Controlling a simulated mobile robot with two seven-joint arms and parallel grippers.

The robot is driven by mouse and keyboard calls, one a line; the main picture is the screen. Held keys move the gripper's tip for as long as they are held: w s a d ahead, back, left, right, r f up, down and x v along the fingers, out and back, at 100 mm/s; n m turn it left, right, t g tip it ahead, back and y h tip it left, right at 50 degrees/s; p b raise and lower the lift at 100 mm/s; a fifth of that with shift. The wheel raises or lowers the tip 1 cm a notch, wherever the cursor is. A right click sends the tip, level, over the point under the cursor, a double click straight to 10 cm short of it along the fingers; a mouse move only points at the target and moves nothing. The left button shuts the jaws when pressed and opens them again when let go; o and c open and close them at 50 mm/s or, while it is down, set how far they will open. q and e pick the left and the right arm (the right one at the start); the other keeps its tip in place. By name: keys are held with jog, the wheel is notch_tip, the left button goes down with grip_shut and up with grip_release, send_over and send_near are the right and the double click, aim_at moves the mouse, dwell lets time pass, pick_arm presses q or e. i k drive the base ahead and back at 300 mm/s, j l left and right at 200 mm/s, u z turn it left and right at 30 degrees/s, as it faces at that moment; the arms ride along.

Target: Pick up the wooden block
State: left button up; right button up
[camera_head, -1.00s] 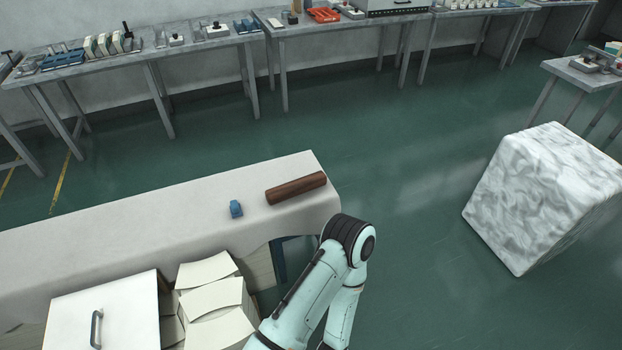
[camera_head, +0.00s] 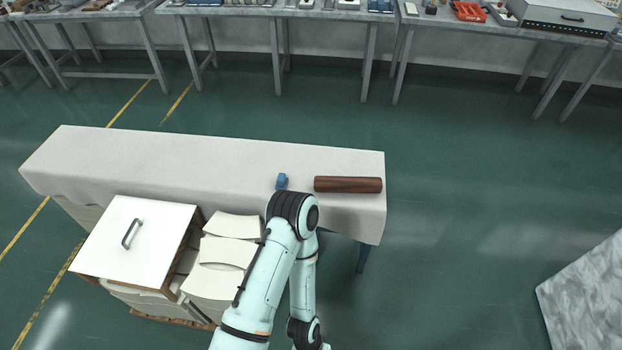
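The wooden block (camera_head: 348,185) is a long dark brown bar. It lies flat near the right end of the table (camera_head: 150,160), which has a white cloth. A small blue object (camera_head: 282,181) sits on the cloth just left of the block. One of my arms shows in the lower middle with its bent elbow just in front of the blue object and left of the block. Its gripper is out of view. My other gripper is out of view too. Nothing touches the block except the cloth.
A white box with a handle (camera_head: 112,243) and a stack of cream curved pieces (camera_head: 232,226) stand in front of the table. A marbled block (camera_head: 590,295) is at the lower right. Grey workbenches line the back wall. Green floor right of the table is free.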

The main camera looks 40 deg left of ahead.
aim_at(321, 184)
jog(key=i+u, duration=0.1)
jog(key=u, duration=0.3)
jog(key=i+l+u, duration=0.1)
jog(key=u, duration=0.25)
jog(key=i+l+u, duration=0.1)
jog(key=u, duration=0.3)
jog(key=l+u, duration=0.2)
jog(key=u, duration=0.2)
jog(key=i+l, duration=0.05)
